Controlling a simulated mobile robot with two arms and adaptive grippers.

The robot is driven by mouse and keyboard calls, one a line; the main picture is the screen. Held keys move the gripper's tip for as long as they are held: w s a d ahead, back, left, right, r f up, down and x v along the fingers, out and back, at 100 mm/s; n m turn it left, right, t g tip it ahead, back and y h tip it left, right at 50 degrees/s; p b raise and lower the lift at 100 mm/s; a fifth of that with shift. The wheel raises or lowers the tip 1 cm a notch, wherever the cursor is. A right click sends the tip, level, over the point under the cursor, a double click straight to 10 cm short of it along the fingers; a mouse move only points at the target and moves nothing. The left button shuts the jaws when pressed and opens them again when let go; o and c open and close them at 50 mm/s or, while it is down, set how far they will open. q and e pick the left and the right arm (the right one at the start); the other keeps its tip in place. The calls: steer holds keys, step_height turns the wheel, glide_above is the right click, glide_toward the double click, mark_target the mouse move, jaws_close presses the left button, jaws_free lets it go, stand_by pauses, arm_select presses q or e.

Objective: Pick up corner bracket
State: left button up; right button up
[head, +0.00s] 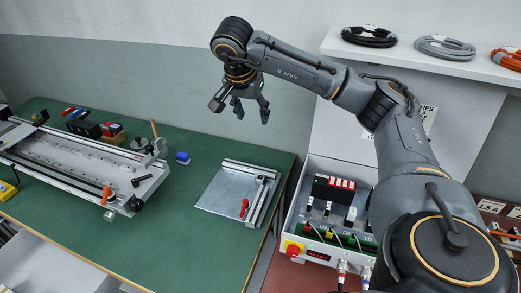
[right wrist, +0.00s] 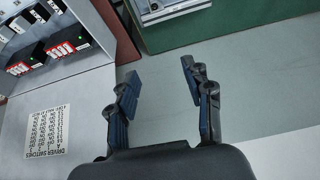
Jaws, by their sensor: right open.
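I cannot make out a corner bracket for certain in either view. A small blue piece (head: 183,158) lies on the green bench (head: 165,225), too small to identify. My right gripper (head: 240,110) hangs in the air beyond and above the flat metal plate fixture (head: 225,192) in the head view. Its fingers are spread and empty. In the right wrist view the open fingers (right wrist: 160,78) have only grey wall or floor between them. My left gripper is in neither view.
A long metal rail fixture (head: 80,160) lies on the bench at left, with small dark boxes (head: 85,128) behind it. A control box with switches (head: 325,215) stands right of the bench. Coiled cables (head: 445,47) lie on a shelf (head: 420,58). The bench front is clear.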

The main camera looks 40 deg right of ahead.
arm_select(q)
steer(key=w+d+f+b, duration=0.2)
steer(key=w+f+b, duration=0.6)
steer(key=b, duration=0.5)
arm_select(e)
step_height(320, 180, down, 15)
steer(key=b, duration=0.2)
glide_above(260, 179)
steer(key=a, duration=0.2)
steer(key=f, duration=0.5)
steer(key=s+f, duration=0.1)
steer(key=f, duration=0.2)
steer(key=shift+f, duration=0.1)
steer(key=x, duration=0.5)
steer(key=shift+s+f+b, duration=0.1)
steer(key=shift+f+b, duration=0.1)
steer(key=shift+b, duration=0.2)
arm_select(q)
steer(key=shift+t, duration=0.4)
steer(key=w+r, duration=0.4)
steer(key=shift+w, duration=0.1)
arm_select(e)
jaws_close()
